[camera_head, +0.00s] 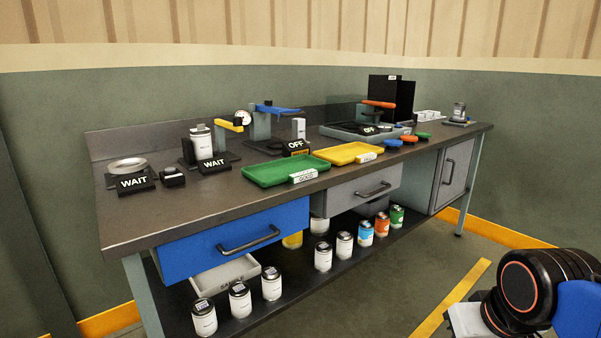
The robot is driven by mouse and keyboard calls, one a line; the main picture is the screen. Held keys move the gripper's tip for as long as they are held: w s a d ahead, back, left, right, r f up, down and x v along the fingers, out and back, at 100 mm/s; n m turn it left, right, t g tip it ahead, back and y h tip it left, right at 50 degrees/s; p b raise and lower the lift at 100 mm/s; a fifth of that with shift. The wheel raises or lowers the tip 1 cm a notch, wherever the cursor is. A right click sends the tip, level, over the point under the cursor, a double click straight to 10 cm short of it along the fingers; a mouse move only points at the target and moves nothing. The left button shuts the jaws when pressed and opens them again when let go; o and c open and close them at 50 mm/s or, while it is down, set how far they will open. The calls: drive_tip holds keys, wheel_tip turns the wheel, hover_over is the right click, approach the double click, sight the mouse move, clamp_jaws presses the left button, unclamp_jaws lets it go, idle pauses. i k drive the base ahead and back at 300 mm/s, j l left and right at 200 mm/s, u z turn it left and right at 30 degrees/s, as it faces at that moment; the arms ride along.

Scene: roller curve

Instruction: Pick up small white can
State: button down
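Several white cans with dark printed labels stand upright on the dark lower shelf under the workbench. Three are at its front left: one white can (204,317), a second (240,300) and a third (271,284). Two more stand further right, a white can (323,257) and its neighbour (344,246), with another partly hidden white can (319,225) behind. One more white can (200,143) stands on the bench top behind a WAIT sign. I cannot tell which one is meant by small. Part of my arm shows at the lower right, away from the cans; my gripper's fingers are not seen.
Blue and orange cans (366,233) and a green can (396,217) stand further along the shelf. A blue drawer (190,257) and a grey drawer (345,198) hang above. Green (262,175) and yellow trays (345,160) lie on the bench. The floor in front is clear.

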sight(201, 140)
drive_tip(key=i+l+u, duration=0.4)
drive_tip(key=i+l, duration=0.35)
